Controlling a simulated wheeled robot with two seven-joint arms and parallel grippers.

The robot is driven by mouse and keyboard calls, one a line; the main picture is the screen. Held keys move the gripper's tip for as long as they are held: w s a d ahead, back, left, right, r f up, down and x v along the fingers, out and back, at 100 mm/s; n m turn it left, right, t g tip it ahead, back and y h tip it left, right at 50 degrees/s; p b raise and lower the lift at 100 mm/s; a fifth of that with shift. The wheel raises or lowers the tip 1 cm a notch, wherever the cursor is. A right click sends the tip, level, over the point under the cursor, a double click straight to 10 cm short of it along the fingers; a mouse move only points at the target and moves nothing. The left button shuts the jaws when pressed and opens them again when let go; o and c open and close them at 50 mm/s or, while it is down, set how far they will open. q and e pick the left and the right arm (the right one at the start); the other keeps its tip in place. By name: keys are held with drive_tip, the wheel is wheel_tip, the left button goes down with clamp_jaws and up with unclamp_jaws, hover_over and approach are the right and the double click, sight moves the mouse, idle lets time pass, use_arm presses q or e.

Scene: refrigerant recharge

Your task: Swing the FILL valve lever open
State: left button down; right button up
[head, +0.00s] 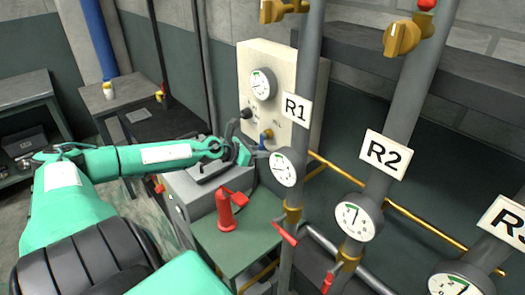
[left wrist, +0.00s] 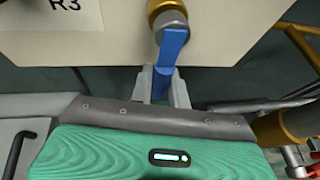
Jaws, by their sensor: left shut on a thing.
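A cream panel (head: 283,62) stands behind the grey pipe R1. Low on it is a brass valve with a blue lever, which I take for the FILL valve; its label is not readable. In the left wrist view the blue lever (left wrist: 172,44) hangs from the brass fitting (left wrist: 167,16), pointing down and slightly left. My left gripper (left wrist: 159,86) is shut on the lever's lower end. In the head view my left gripper (head: 247,150) is at the panel's lower edge, partly hiding the lever. My right gripper is not in view.
Grey pipes labelled R1 (head: 296,107), R2 (head: 385,151) and R3 stand to the right, with gauges and red-handled valves. A red bottle-like object (head: 227,210) stands on the green table (head: 215,245) below my left arm. A grey case (head: 190,190) is beside it.

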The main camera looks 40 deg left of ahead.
use_arm(q)
drive_tip(key=shift+a, duration=0.1)
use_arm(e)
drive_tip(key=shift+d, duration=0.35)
use_arm(q)
drive_tip(key=c, duration=1.3)
unclamp_jaws()
drive_tip(key=shift+c, duration=0.2)
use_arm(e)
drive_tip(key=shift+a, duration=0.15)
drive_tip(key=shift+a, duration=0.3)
use_arm(q)
drive_tip(key=shift+s, duration=0.15)
